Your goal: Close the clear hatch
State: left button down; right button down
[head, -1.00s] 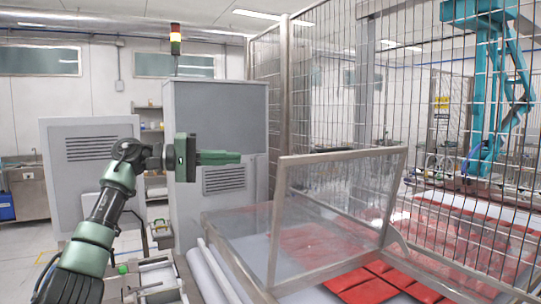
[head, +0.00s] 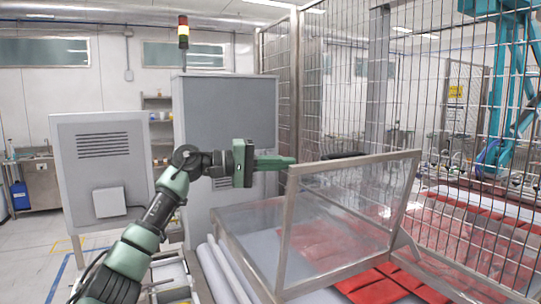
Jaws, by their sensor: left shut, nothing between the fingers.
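The clear hatch (head: 345,215) is a transparent panel in a metal frame. It stands tilted up over the front of the conveyor enclosure, with red packs (head: 372,284) visible through and below it. My left gripper (head: 292,161) is shut and empty. In the picture its fingertips lie just at the upper left corner of the hatch frame; I cannot tell whether they touch it. My right gripper is not in view.
A wire mesh fence (head: 440,120) stands behind the hatch, with a teal picker robot (head: 512,90) beyond it. Grey cabinets (head: 225,125) stand behind my left arm. White rolls (head: 222,272) lie left of the enclosure. Open floor shows at far left.

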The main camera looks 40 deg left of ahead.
pick_arm(q)
jog(key=shift+s+d+f, duration=0.1)
jog(key=shift+s+d, duration=0.25)
jog(key=shift+d, duration=0.35)
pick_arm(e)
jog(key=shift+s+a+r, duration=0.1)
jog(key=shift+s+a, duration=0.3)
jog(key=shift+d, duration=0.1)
pick_arm(q)
jog(key=shift+d, duration=0.1)
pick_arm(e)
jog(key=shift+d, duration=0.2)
